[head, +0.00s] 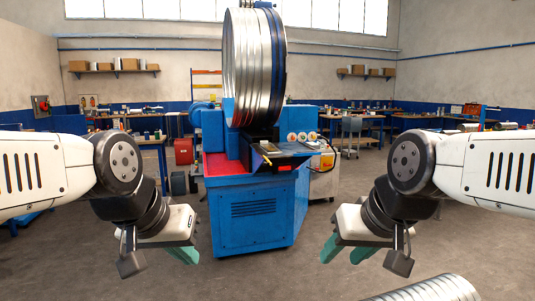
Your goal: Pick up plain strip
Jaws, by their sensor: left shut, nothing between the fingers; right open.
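I cannot make out a plain strip for certain in the head view. A large ribbed silver spiral duct (250,70) stands upright on a blue machine (252,222) ahead of me. My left gripper (185,256) is in front of the machine's left side, with its green fingers shut and empty. My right gripper (346,249) is in front of its right side, with its green fingers open and empty. Both grippers hang above the floor, apart from the machine.
A ribbed metal duct (432,290) shows at the bottom right edge, partly cut off. A control panel (290,152) juts from the machine's front. Workbenches (155,142) line the walls. A red box (184,151) stands left of the machine.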

